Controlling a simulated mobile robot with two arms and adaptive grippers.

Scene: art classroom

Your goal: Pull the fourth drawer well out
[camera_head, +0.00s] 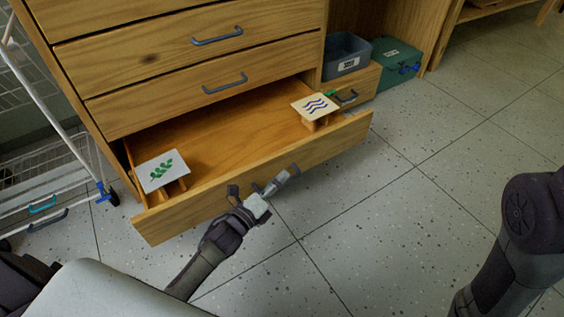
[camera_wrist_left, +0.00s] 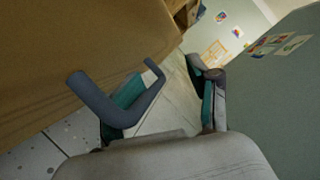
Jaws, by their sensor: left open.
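The open drawer (camera_head: 268,180) is the lowest one showing in the wooden cabinet and stands well out from it. My left gripper (camera_head: 262,192) is at the middle of its front, with its fingers spread. In the left wrist view, the drawer's grey bar handle (camera_wrist_left: 122,112) stands out from the wooden front. The handle's bar lies between the fingers of my left gripper (camera_wrist_left: 165,95), close by the left finger and partly over it. I cannot tell whether they touch. My right gripper is out of view.
A grey bin (camera_head: 346,55) and green box (camera_head: 396,62) stand right of the drawers. A wire rack (camera_head: 50,180) stands left. The floor in front is clear.

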